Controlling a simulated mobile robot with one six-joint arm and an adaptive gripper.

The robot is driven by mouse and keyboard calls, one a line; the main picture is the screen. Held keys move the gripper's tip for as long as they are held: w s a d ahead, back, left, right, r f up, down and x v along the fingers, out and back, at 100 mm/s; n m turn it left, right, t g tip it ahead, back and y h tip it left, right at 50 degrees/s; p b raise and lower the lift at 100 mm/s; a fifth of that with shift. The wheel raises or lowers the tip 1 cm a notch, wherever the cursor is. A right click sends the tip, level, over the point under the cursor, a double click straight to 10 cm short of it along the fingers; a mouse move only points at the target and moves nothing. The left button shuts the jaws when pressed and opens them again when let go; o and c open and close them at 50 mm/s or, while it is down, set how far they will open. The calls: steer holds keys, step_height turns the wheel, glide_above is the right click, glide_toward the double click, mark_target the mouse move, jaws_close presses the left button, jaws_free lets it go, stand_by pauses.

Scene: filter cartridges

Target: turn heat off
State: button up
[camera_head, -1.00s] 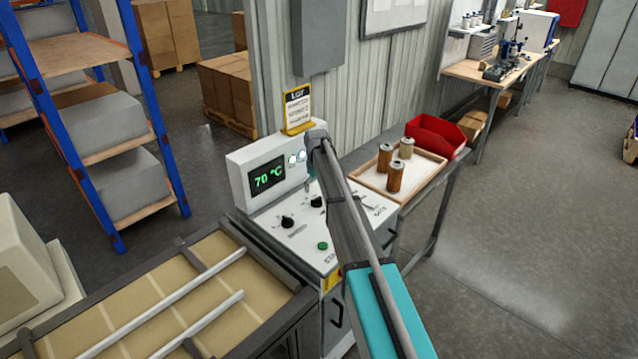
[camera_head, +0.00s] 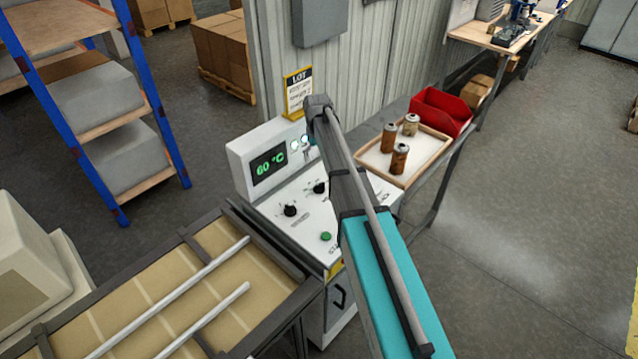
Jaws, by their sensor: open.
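The white control panel (camera_head: 275,228) stands in the middle, at the end of the heated bed. Its display (camera_head: 269,164) reads 60 °C in green. Small round lights (camera_head: 294,145) sit right of the display; at least one looks lit white. On the sloped face are a black knob on the left (camera_head: 290,210), another black knob (camera_head: 320,187) further back, and a green button (camera_head: 326,237). The knob markings are too small to read. My arm crosses the panel's right side and covers part of it. My gripper is hidden behind my own arm.
A wooden tray (camera_head: 437,157) with several brown and tan cartridges (camera_head: 399,159) and a red bin (camera_head: 442,112) stand on the bench to the right. A yellow-edged LOT sign (camera_head: 298,93) stands behind the panel. A blue shelf rack (camera_head: 165,140) is at left. The right floor is clear.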

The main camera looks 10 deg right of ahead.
mark_target(318, 184)
steer(key=f+b, duration=1.3)
steer(key=shift+d+f+b, duration=0.2)
steer(key=shift+f+b, duration=0.15)
steer(key=shift+b, duration=0.05)
stand_by(0.6)
steer(key=shift+c, duration=0.3)
steer(key=c, duration=1.1)
